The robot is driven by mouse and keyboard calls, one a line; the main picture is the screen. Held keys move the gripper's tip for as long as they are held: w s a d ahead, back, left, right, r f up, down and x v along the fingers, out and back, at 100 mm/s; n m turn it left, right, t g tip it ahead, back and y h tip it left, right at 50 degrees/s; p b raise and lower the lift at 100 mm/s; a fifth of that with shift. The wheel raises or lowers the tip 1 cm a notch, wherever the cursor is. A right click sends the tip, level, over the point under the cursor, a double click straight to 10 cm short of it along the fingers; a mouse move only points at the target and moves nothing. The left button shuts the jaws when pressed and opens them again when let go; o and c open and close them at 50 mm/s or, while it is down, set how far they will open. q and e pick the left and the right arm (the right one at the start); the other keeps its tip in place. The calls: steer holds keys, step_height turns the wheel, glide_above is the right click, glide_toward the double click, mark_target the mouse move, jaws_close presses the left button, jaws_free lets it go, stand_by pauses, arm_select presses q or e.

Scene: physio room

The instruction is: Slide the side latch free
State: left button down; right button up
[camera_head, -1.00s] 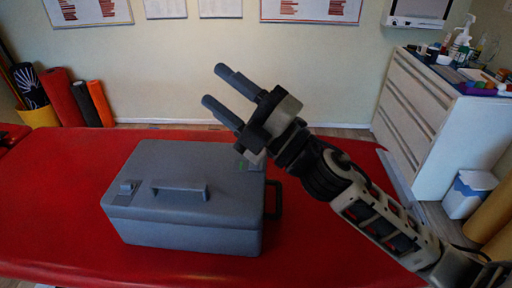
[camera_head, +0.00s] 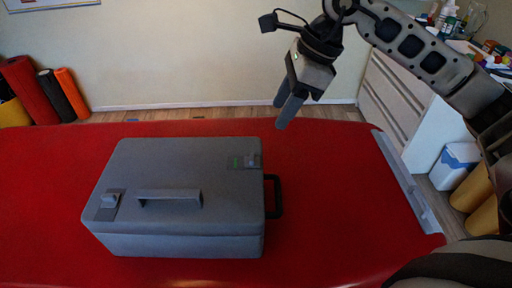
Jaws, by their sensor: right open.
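A grey case (camera_head: 190,180) with its lid down lies on the red treatment table (camera_head: 330,215). A raised handle (camera_head: 169,197) sits on the lid. One latch (camera_head: 108,203) is at the lid's left end. Another latch (camera_head: 246,161), with a small green mark, is at the lid's right end. A dark side handle (camera_head: 274,196) sticks out from the case's right side. My right gripper (camera_head: 284,112) is open and empty, above and behind the case's back right corner, with its fingers pointing down. It touches nothing. My left gripper is not in view.
A white drawer cabinet (camera_head: 412,115) with bottles and small items stands at the right behind the table. A white and blue bin (camera_head: 453,166) is beside it. Rolled mats (camera_head: 46,90) stand at the back left. The red surface right of the case is clear.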

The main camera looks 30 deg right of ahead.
mark_target(253, 156)
steer(key=p+x, duration=0.1)
steer(key=x, duration=1.1)
steer(key=shift+w+a+f, duration=0.15)
steer(key=shift+a+f, duration=0.1)
jaws_close()
steer(key=shift+w+a+b, duration=0.3)
steer(key=shift+w+a, duration=0.05)
steer(key=shift+a, duration=0.3)
steer(key=shift+w+a+b, duration=0.25)
steer(key=shift+w+a, duration=0.1)
steer(key=shift+a, duration=0.3)
jaws_free()
